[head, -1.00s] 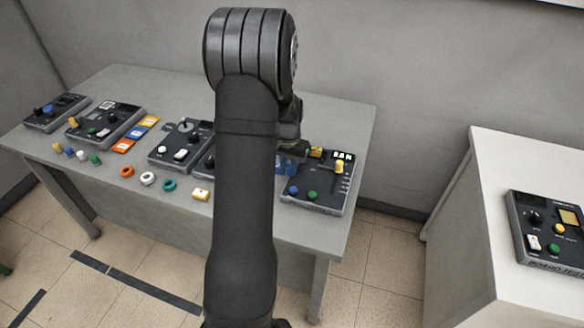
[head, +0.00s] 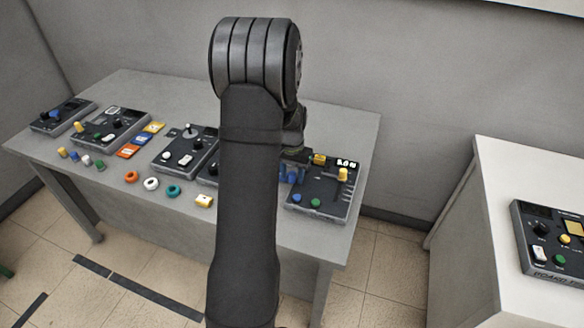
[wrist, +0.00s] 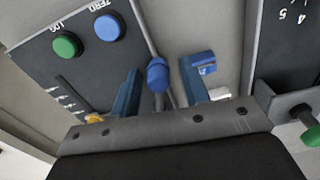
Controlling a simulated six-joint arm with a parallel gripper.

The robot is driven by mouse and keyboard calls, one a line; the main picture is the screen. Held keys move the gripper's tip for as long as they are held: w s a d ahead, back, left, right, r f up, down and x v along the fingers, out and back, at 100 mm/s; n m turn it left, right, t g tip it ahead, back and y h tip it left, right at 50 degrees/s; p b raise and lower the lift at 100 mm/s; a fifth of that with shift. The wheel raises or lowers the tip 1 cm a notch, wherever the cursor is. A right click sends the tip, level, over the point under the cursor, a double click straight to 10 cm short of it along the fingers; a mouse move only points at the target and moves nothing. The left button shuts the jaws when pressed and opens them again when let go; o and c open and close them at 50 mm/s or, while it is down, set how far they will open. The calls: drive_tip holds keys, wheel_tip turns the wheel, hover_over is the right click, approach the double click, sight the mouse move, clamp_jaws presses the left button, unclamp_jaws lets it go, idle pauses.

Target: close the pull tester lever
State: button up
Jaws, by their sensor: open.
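The pull tester (head: 325,190) is a dark panel at the right end of the grey table, with a lit display, a yellow knob, and blue and green buttons. In the wrist view its panel (wrist: 85,70) shows the green LOG and blue ZERO buttons. The blue-knobbed lever (wrist: 158,76) stands at the panel's edge, between the two dark blue fingers of my gripper (wrist: 160,92). My gripper is open, with a gap visible on both sides of the knob. In the head view my arm hides most of the gripper (head: 290,168) and the lever.
Other dark panels (head: 180,152) stand along the table (head: 110,190) to the left. Coloured rings (head: 151,184), small tiles and pegs lie near its front edge. In the wrist view a neighbouring panel (wrist: 285,45) is close on the right. A white bench (head: 480,240) holds another tester.

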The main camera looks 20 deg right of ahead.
wheel_tip(320, 180, up, 17)
drive_tip(key=shift+r, duration=0.2)
idle(0.9)
wheel_tip(320, 180, down, 18)
drive_tip(key=shift+r, duration=0.2)
idle(0.4)
drive_tip(key=shift+s+f, duration=0.1)
drive_tip(key=shift+s+d+n, duration=0.3)
drive_tip(key=shift+s+n, duration=0.2)
drive_tip(key=shift+n, duration=0.4)
idle(1.5)
drive_tip(key=shift+o, duration=0.2)
